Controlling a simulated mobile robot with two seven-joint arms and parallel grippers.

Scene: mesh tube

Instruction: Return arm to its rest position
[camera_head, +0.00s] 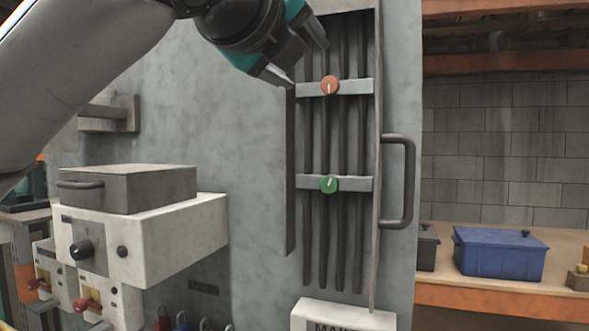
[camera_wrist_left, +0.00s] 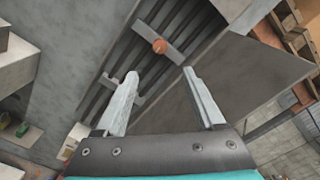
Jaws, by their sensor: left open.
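My left arm comes in from the upper left in the head view. Its gripper (camera_head: 308,60) is at the top, in front of the grey panel, just up and left of the orange knob (camera_head: 330,86). In the left wrist view the two fingers of my left gripper (camera_wrist_left: 158,88) are spread apart with nothing between them. The orange knob (camera_wrist_left: 160,46) shows beyond the fingertips, apart from them. A green knob (camera_head: 329,184) sits on a lower crossbar of the same dark vertical bars (camera_head: 325,240). My right gripper is in neither view.
A grey panel door has a dark handle (camera_head: 411,180) at its right edge. A pale control box (camera_head: 165,235) with knobs juts out at the lower left. A blue bin (camera_head: 499,254) stands on a shelf at right. The panel's middle left is clear.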

